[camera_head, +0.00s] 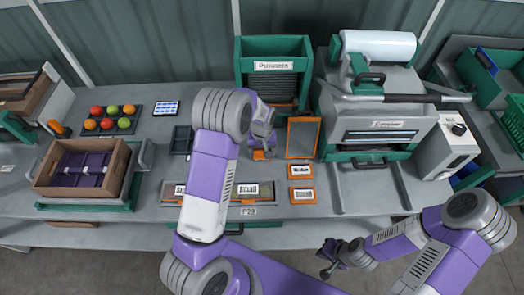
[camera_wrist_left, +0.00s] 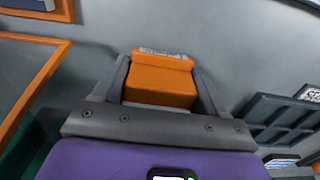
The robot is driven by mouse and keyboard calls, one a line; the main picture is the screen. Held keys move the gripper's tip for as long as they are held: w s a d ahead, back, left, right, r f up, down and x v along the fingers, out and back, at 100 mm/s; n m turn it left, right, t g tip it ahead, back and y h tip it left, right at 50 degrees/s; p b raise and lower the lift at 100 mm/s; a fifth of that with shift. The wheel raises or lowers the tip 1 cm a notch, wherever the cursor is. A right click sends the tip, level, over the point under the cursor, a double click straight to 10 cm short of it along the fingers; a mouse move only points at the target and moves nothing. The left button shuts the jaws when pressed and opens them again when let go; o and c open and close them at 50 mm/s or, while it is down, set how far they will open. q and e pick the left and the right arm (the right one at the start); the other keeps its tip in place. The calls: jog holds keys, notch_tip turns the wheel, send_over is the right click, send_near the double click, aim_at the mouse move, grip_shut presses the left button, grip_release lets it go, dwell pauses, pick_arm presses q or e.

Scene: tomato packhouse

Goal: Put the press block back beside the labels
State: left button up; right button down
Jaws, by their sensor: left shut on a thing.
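The press block appears to be the orange block (camera_wrist_left: 160,82) between the fingers of my left gripper (camera_wrist_left: 161,92). In the head view the left gripper (camera_head: 262,147) is over the middle of the bench, with a little of the orange block (camera_head: 261,155) showing below it. Two orange-edged label cards (camera_head: 300,171) (camera_head: 302,195) lie to its right and nearer the front edge. My left arm hides part of the bench. My right gripper (camera_head: 330,258) is low in front of the bench, too small to tell open from shut.
An orange-framed panel (camera_head: 303,138) lies right of the left gripper, with a green punnet bin (camera_head: 273,47) behind. A large sealing machine (camera_head: 375,100) stands to the right. A dark tray (camera_head: 181,140) lies left. A cardboard crate (camera_head: 122,172) and tomato tray (camera_head: 136,124) are further left.

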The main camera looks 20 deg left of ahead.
pick_arm(q)
jog(key=shift+f+b, duration=0.3)
jog(key=shift+f, duration=0.1)
dwell(0.3)
jog(key=o, duration=0.9)
jog(key=shift+c, duration=1.2)
jog(key=shift+r+p, duration=2.55)
jog(key=shift+r, duration=1)
